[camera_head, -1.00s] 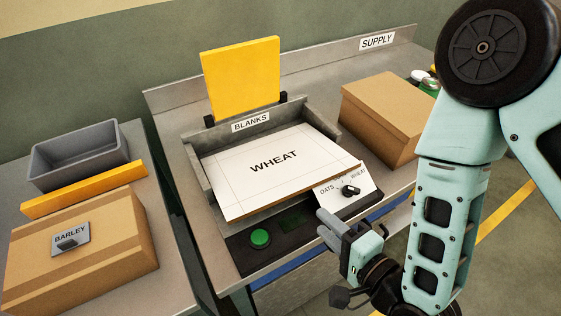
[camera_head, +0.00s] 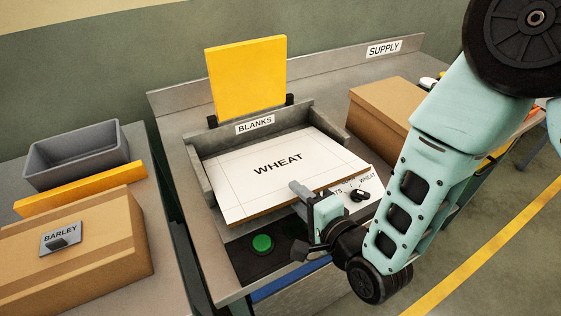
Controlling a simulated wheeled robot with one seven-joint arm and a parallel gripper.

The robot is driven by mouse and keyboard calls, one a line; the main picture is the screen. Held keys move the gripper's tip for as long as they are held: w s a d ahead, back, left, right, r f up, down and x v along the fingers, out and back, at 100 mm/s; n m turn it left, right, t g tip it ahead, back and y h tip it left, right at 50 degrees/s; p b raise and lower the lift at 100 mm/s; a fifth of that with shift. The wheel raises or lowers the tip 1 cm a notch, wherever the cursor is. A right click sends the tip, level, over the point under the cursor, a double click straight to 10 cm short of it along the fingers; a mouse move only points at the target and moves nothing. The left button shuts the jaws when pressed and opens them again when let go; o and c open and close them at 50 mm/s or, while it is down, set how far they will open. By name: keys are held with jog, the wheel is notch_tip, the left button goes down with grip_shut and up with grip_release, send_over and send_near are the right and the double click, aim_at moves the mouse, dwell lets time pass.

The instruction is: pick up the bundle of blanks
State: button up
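The bundle of blanks (camera_head: 270,165) is a flat white stack with brown edges, marked WHEAT. It lies in the grey tray labelled BLANKS (camera_head: 196,178). My gripper (camera_head: 300,192) is at the bundle's front edge, right of its middle. One grey finger shows at the edge, overlapping the bundle's top in this view. The other finger is hidden, so I cannot tell whether the fingers are apart or touch the bundle.
A control panel with a green button (camera_head: 262,243) and a selector knob (camera_head: 360,195) is in front of the tray. A yellow panel (camera_head: 245,77) stands behind. Cardboard boxes sit right (camera_head: 378,115) and left (camera_head: 95,245). A grey bin (camera_head: 75,155) is far left.

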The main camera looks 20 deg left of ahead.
aim_at(280, 165)
jog(key=p+x, duration=0.2)
jog(key=x, duration=0.3)
jog(key=shift+w+r+p, duration=0.1)
jog(key=shift+w+p, duration=0.1)
jog(key=shift+p, duration=0.2)
jog(key=shift+w+a, duration=0.15)
jog(key=shift+a, duration=0.05)
grip_shut()
